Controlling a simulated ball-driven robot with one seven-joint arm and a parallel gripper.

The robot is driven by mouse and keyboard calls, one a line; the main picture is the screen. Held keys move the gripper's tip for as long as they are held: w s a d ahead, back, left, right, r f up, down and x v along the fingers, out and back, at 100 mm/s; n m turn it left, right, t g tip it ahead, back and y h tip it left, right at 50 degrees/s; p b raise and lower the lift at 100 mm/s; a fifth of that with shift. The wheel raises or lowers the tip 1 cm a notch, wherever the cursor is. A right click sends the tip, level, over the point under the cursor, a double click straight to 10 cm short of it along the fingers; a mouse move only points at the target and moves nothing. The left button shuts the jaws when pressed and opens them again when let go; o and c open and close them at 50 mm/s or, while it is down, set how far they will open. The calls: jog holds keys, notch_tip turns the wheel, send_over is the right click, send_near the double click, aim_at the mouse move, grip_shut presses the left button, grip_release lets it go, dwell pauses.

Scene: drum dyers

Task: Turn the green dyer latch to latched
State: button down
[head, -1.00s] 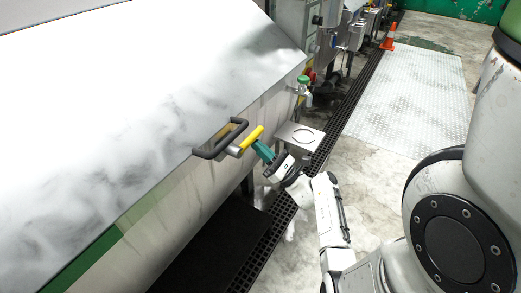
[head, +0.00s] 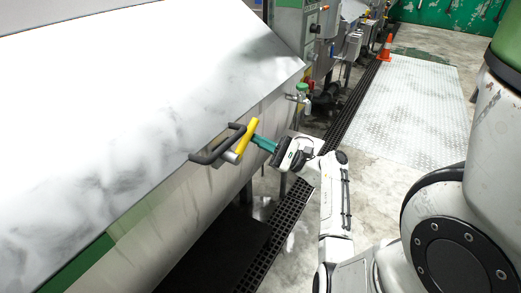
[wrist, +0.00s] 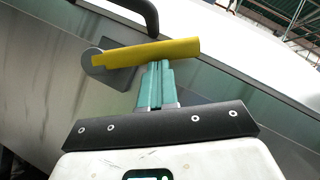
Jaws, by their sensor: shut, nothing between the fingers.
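The dyer (head: 150,215) has a sloped white and pale metal front with a green stripe. Its latch (head: 246,140) is a yellow lever beside a black looped handle (head: 215,146), at the lower edge of the slope. In the wrist view the yellow latch lever (wrist: 145,52) lies nearly level, with its round grey pivot at the left. My gripper (head: 264,143) has teal fingers, shut with nothing between them. The fingertips (wrist: 155,68) meet the lower edge of the lever near its middle; whether they press on it I cannot tell.
A green-capped valve (head: 303,90) sticks out beyond the latch. A black floor grating (head: 285,215) runs along the machine. An orange cone (head: 387,48) stands far back by a pale floor plate (head: 405,105). Open floor lies to the right.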

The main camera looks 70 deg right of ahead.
jog(key=r+n+y, duration=0.1)
jog(key=a+r+n+g+y+p, duration=0.1)
jog(key=n, duration=0.1)
jog(key=r+n+g, duration=0.1)
jog(key=n, duration=0.1)
jog(key=shift+w+a+r+y+p, duration=0.2)
jog(key=shift+r+y+p, duration=0.1)
jog(key=shift+y, duration=0.1)
dwell(0.5)
